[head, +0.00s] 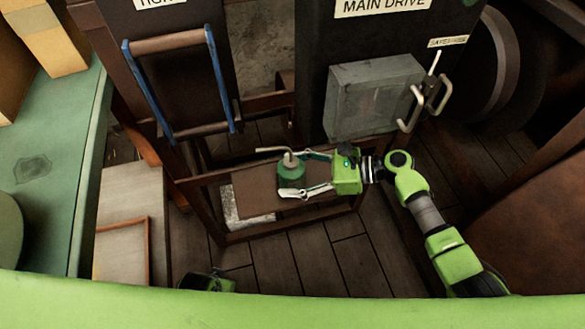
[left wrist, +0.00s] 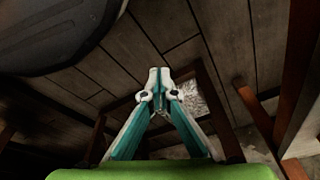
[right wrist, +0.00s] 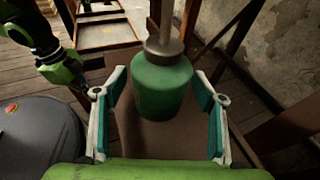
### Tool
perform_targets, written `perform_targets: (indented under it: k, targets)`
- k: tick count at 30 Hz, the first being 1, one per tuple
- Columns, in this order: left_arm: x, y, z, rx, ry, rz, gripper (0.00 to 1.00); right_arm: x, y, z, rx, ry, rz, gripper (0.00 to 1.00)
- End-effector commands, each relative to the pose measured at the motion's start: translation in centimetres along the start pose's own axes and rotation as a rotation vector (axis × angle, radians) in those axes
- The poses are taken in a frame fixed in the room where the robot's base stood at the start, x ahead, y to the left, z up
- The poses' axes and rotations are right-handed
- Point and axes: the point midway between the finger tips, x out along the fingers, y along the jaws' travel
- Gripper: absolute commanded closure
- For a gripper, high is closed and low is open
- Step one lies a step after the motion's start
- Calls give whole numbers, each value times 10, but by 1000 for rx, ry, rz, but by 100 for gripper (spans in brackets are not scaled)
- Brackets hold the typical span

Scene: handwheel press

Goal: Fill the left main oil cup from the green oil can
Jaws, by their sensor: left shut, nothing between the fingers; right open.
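The green oil can (head: 291,174) stands upright on a small brown shelf (head: 255,195), its thin spout pointing left in the head view. My right gripper (head: 298,175) is open with a finger on either side of the can; in the right wrist view the can (right wrist: 163,88) sits between the fingertips with gaps on both sides. My left gripper (left wrist: 158,80) is shut and empty over the dark plank floor in the left wrist view. I cannot make out any oil cup.
A grey box with a lever handle (head: 370,97) hangs on the dark main drive panel (head: 355,42), just above my right arm. A green bench (head: 48,160) is at far left.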

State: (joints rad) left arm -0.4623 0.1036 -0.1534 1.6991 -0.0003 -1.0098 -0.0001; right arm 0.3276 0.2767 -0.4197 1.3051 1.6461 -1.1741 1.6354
Motion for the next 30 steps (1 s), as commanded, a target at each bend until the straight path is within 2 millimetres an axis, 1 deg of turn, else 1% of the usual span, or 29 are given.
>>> perform_targets:
  k: [2, 5, 6, 7, 8, 15, 18, 30]
  targets:
    - [0, 0, 0, 0, 0, 0, 100, 0, 0, 0, 0, 0, 0, 36]
    - [0, 0, 0, 0, 0, 0, 100, 0, 0, 0, 0, 0, 0, 60]
    - [0, 0, 0, 0, 0, 0, 100, 0, 0, 0, 0, 0, 0, 70]
    - [0, 0, 0, 0, 0, 0, 100, 0, 0, 0, 0, 0, 0, 78]
    - [0, 0, 0, 0, 0, 0, 100, 0, 0, 0, 0, 0, 0, 80]
    - [-1, 0, -2, 0, 7, 0, 100, -1, -1, 4, -1, -3, -1, 80]
    - [11, 2, 10, 1, -9, 3, 100, -2, 0, 6, -1, -3, -1, 80]
    - [33, 3, 30, 5, -25, 4, 100, -4, 0, 14, -1, -3, -1, 80]
